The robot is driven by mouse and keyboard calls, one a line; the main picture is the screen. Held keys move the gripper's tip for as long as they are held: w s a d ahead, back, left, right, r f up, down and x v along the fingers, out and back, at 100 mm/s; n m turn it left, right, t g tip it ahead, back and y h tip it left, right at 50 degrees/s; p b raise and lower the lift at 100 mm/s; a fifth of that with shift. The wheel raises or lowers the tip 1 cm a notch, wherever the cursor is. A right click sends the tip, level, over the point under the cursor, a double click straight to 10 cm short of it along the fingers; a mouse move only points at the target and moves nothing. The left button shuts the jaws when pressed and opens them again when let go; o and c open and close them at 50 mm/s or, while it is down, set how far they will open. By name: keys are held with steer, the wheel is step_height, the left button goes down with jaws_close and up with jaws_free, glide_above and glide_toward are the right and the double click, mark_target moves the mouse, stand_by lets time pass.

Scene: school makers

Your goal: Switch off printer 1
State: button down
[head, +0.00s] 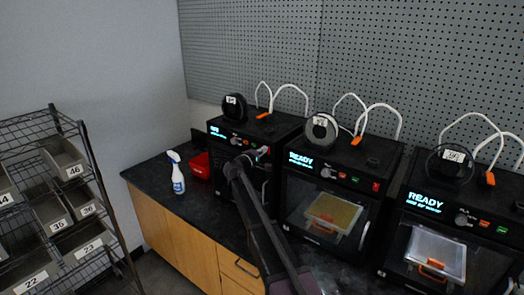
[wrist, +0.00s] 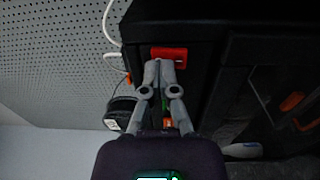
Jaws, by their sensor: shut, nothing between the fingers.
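Three black printers stand in a row on the counter: the left printer (head: 223,147), the middle printer (head: 345,157) and the right printer (head: 470,190). Their number labels are too small to read surely. The middle and right screens show READY; the left screen is lit too. My gripper (head: 261,153) is at the upper right front of the left printer and partly hides its panel. In the wrist view, my gripper (wrist: 163,66) is shut and empty, its tips at the lower edge of a red switch (wrist: 169,53). I cannot tell whether they touch. The switch's position is unclear.
A spray bottle (head: 176,173) and a red bin (head: 200,167) stand left of the printers on the dark counter (head: 150,178). A wire rack (head: 92,165) with numbered bins is at the left. White tubes arch above the printers, before a pegboard wall (head: 250,45).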

steer(key=shift+s+d+r, duration=0.1)
steer(key=shift+s+d, duration=0.05)
steer(key=shift+d, duration=0.15)
steer(key=r+p+v, duration=0.1)
steer(key=r+v, duration=0.1)
steer(key=v, duration=1.2)
steer(key=shift+a+p, duration=0.3)
steer(key=shift+p, duration=0.05)
